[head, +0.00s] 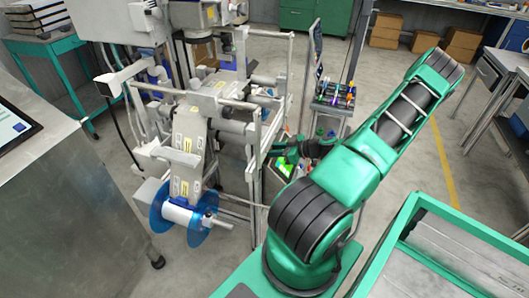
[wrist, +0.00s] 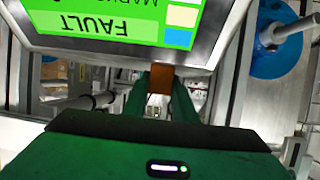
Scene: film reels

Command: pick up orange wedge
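The orange wedge shows in the wrist view as a small brown-orange block (wrist: 162,78), just under the edge of a screen. My gripper (wrist: 161,92) has its two green fingers on either side of the block, with a gap between them below it. The block appears to span that gap, but I cannot tell whether the fingers press on it. In the head view my gripper (head: 303,143) is small and dark beside the machine, partly hidden by my arm. The wedge cannot be made out there.
A screen (wrist: 115,25) with an upside-down "FAULT" banner is close above the fingers; it also shows in the head view (head: 286,166). The machine's metal frame (head: 252,110) and a blue reel (head: 182,217) are to the left. A small rack (head: 333,97) stands behind.

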